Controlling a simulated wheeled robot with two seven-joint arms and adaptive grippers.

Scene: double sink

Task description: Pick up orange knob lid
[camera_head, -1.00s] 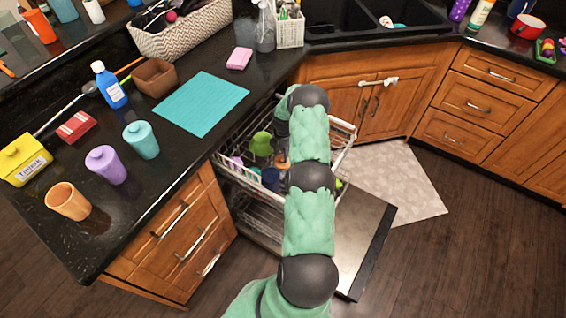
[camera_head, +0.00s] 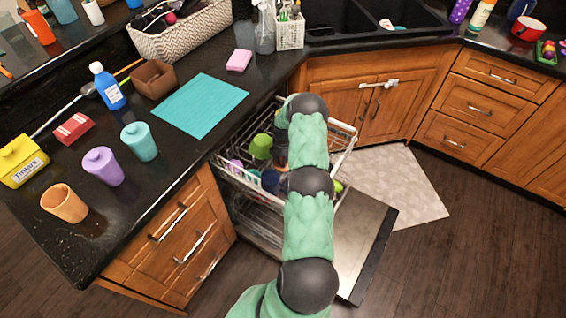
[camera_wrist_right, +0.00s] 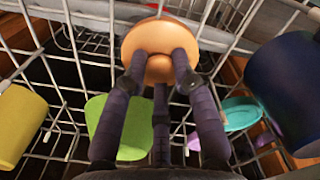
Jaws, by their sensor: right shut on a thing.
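The orange knob lid (camera_wrist_right: 160,36) is round and smooth and shows at the top centre of the right wrist view. My right gripper (camera_wrist_right: 159,68) has its dark fingers closed on the lid's knob. White rack wires show behind and around the lid; I cannot tell whether it touches them. In the head view my right arm reaches down into the pulled-out dishwasher rack (camera_head: 236,180) and hides most of the gripper and the lid. My left gripper is not in view.
The rack holds a green cup (camera_head: 261,146), which also shows in the wrist view (camera_wrist_right: 120,125), a dark blue cup (camera_wrist_right: 288,80), a yellow cup (camera_wrist_right: 18,125) and a teal piece (camera_wrist_right: 240,113). The counter has orange (camera_head: 65,203), purple (camera_head: 103,167) and teal cups (camera_head: 139,142), and a teal mat (camera_head: 202,105).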

